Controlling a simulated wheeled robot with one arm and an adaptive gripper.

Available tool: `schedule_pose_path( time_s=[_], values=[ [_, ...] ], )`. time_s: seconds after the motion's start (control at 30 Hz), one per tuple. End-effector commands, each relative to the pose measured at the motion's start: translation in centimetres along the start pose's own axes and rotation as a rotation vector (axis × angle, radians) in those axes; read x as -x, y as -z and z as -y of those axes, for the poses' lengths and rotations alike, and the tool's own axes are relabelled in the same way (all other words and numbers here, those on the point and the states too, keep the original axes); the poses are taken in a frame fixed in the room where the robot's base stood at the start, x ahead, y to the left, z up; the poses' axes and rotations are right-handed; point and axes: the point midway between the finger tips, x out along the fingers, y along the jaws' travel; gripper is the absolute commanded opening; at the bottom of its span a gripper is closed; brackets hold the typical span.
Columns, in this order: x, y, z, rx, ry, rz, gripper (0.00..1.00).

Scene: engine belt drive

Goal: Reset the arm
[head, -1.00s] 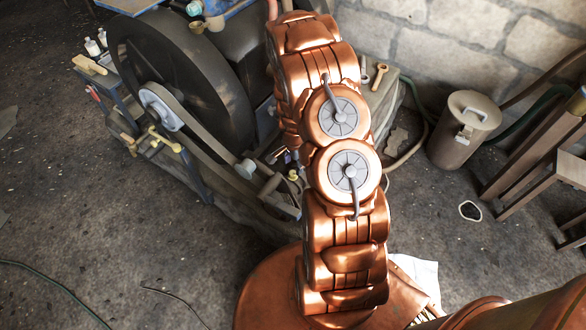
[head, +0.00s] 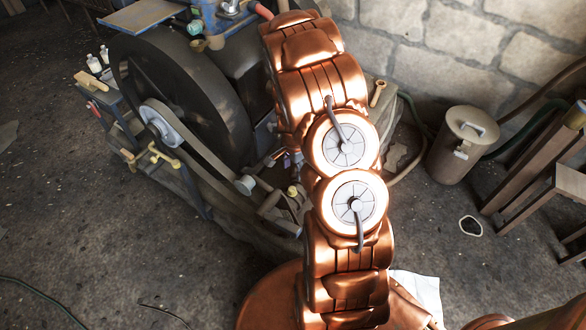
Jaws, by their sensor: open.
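My copper-coloured arm (head: 345,250) rises from the bottom of the head view. It passes through two round joints with grey caps (head: 345,145) and runs up to the top edge. It stands in front of the engine's right part and hides some of it. My gripper does not show; the arm's far end is hidden behind its own links or out of the picture. The engine has a big dark flywheel (head: 185,98) at upper left. A belt (head: 207,160) runs from a small grey pulley (head: 161,124) down to the right.
A lidded metal can (head: 462,145) stands on the floor to the right, near the stone wall (head: 465,50). A wooden stool (head: 540,190) is at the right edge. The floor at lower left is mostly clear.

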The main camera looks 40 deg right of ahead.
Motion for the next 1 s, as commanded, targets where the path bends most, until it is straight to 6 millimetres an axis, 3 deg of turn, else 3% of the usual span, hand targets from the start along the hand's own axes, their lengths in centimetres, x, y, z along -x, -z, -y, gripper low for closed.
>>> schedule_pose_path(
  time_s=[0.57,0.73,1.0],
  values=[
    [0.5,-0.4,0.1,0.017,0.0,0.003,0.55],
    [3.7,-2.5,0.2,0.117,0.0,0.02,0.55],
    [10.4,-8.3,-1.3,0.366,-0.02,0.075,0.55]
  ],
)
